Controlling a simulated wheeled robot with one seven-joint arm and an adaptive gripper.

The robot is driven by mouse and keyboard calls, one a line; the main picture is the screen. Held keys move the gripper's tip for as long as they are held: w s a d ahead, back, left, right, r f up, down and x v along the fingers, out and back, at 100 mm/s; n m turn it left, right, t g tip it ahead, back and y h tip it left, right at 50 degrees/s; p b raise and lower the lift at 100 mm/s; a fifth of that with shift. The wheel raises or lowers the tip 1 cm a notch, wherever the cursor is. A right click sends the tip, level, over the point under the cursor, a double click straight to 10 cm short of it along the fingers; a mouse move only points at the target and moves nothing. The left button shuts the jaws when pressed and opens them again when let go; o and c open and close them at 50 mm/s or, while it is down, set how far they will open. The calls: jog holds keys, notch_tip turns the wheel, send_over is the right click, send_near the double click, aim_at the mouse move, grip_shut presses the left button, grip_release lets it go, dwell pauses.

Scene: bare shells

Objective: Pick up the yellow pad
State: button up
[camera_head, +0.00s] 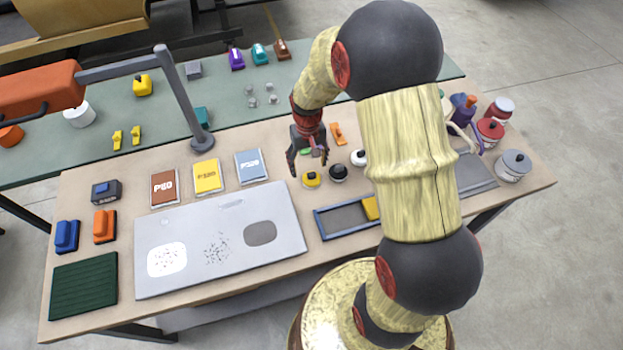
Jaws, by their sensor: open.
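A small round yellow pad (311,180) with a dark top lies on the wooden table (220,140), in front of my gripper. It is left of a similar black pad (338,173) and a white one (358,157), which is partly hidden by my arm. My gripper (307,164) is open, fingers downward, just behind and above the yellow pad. I see nothing held between the fingers. I cannot tell the exact height gap.
A small green item (305,152) shows by my gripper and an orange tool (338,134) to its right. A blue-rimmed tray (330,224) holding a yellow block (371,208) lies in front. A grey panel (215,205) and yellow packet (207,176) lie left.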

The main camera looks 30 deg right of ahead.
aim_at(312, 174)
jog(key=f, duration=0.2)
jog(key=f+b, duration=0.1)
jog(key=f, duration=0.1)
jog(key=s+f, duration=0.1)
jog(key=f, duration=0.1)
jog(key=shift+d, duration=0.35)
jog(key=shift+c, duration=1)
jog(key=c, duration=1)
